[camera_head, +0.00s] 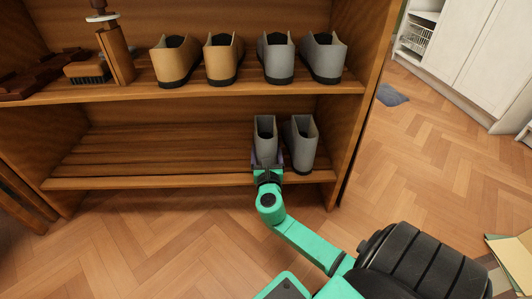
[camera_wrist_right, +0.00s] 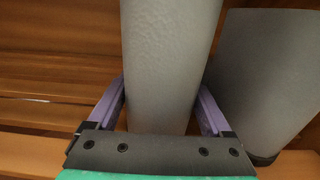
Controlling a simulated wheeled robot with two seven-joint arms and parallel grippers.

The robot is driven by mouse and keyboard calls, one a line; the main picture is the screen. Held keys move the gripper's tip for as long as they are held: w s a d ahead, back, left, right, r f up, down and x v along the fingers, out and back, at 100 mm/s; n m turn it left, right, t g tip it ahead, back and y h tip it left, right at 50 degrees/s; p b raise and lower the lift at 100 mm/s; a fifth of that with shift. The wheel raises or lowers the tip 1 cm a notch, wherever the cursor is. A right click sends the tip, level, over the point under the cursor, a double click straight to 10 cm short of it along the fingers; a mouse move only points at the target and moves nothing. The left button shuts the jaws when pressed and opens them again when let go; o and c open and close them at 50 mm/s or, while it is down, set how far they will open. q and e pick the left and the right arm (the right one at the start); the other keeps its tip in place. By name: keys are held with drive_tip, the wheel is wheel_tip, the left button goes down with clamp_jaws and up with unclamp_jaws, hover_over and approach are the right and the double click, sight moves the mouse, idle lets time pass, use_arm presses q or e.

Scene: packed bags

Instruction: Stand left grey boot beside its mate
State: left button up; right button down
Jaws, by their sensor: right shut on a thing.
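On the lower shelf (camera_head: 150,183) of the wooden rack, a grey boot (camera_head: 265,128) stands upright at the right end. My right gripper (camera_head: 267,163) is shut on it from the front; in the right wrist view its purple fingers (camera_wrist_right: 167,105) flank the grey boot (camera_wrist_right: 165,60) on both sides. Its mate, another grey boot (camera_head: 301,143), stands upright just to the right, and shows in the right wrist view (camera_wrist_right: 265,80) with a narrow gap. The held boot's sole is hidden behind the gripper, so I cannot tell whether it touches the shelf. My left gripper is not in view.
The upper shelf (camera_head: 200,97) holds a tan pair (camera_head: 222,62), another grey pair (camera_head: 322,60), a brush (camera_head: 86,71) and other items at its left. The lower shelf is bare left of the held boot. The rack's right side panel (camera_head: 360,100) stands close to the mate.

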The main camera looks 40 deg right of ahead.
unclamp_jaws()
drive_tip(key=shift+f, duration=0.1)
drive_tip(key=shift+s+a+r+p, duration=0.1)
drive_tip(key=shift+s+r+p, duration=0.05)
drive_tip(key=shift+r+p, duration=0.15)
drive_tip(key=p+v, duration=0.3)
drive_tip(key=v, duration=0.3)
drive_tip(key=shift+s+a, duration=0.15)
drive_tip(key=shift+s, duration=0.05)
drive_tip(key=shift+s+a, duration=0.2)
drive_tip(key=shift+f, duration=0.15)
